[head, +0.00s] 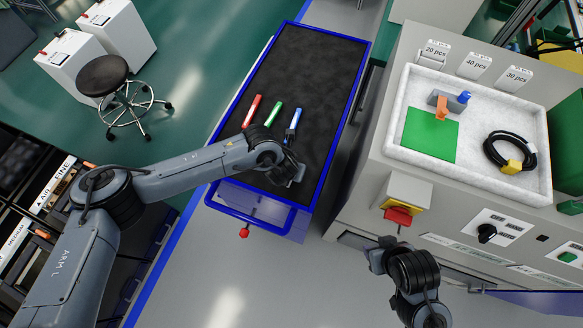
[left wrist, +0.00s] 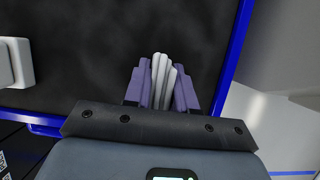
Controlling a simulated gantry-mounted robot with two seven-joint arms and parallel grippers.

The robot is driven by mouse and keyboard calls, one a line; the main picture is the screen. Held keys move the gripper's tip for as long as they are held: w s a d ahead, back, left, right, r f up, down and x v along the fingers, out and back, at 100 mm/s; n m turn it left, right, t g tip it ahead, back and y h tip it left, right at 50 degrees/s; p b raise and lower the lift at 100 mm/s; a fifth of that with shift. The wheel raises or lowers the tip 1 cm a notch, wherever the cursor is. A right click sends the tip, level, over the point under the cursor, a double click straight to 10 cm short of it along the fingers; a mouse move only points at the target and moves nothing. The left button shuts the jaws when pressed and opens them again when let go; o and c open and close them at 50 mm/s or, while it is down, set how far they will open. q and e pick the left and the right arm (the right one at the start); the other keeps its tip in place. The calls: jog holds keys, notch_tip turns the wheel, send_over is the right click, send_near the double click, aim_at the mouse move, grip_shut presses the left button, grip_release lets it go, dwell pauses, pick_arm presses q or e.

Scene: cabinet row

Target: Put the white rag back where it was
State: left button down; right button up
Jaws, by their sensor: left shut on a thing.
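The white rag (left wrist: 163,78) shows in the left wrist view as pale folds pinched between the purple fingers of my left gripper (left wrist: 162,88). My left gripper is shut on it, over the dark top of the blue-edged cart (left wrist: 70,117). In the head view my left gripper (head: 291,178) is over the near end of the cart (head: 322,60), and the arm hides the rag. I cannot tell whether the rag touches the cart top. My right gripper (head: 379,255) is low in front of the grey cabinet, and its fingers are too unclear to read.
Red (head: 252,111), green (head: 273,114) and blue-and-white (head: 293,123) marker-like items lie on the cart. The far half of the cart is clear. A white tray (head: 398,152) on the right cabinet holds a green pad (head: 428,137) and a black cable (head: 491,150). A stool (head: 103,76) stands left.

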pick_arm(q)
jog(key=shift+f, duration=0.2)
jog(key=c, duration=0.9)
grip_release()
jog(key=shift+r, duration=0.1)
jog(key=shift+r, duration=0.15)
